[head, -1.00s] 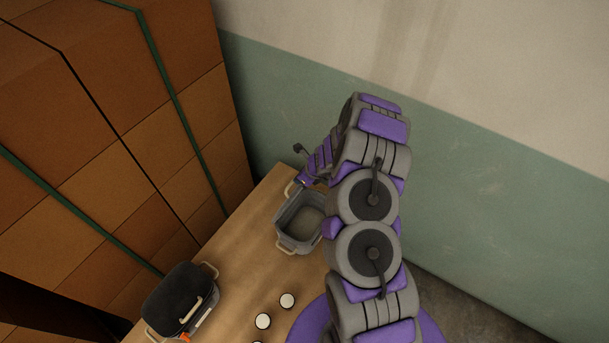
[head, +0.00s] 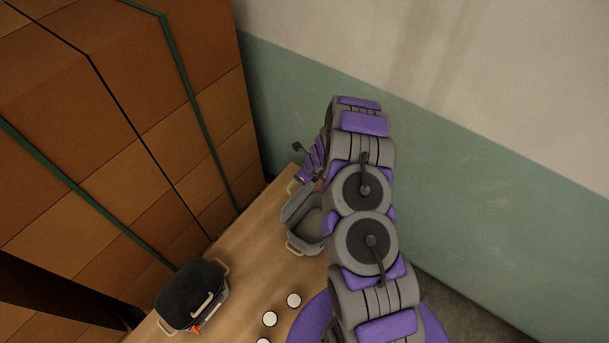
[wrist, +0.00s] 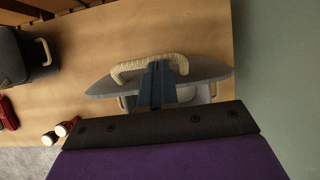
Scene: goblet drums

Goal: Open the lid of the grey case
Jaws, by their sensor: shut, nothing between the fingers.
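The grey case (head: 289,218) stands on the table near the wall, with its hollow inside showing from above. In the wrist view its grey lid (wrist: 105,85) appears raised and tilted, with a cream wrapped handle (wrist: 126,70) on it. My gripper (head: 303,177) is at the far side of the case in the head view, partly hidden by my arm. In the wrist view my gripper (wrist: 158,68) is shut and empty, its fingers overlapping the lid and handle. I cannot tell whether they touch. The lid is not clear in the head view.
A dark-lidded case (head: 187,294) with cream handles stands on the table (head: 240,255) at the lower left, an orange item (head: 197,330) beside it. Several small white-topped drums (head: 293,300) stand near the front. Stacked brown boxes (head: 120,130) rise at left; a green-and-white wall (head: 450,180) is behind.

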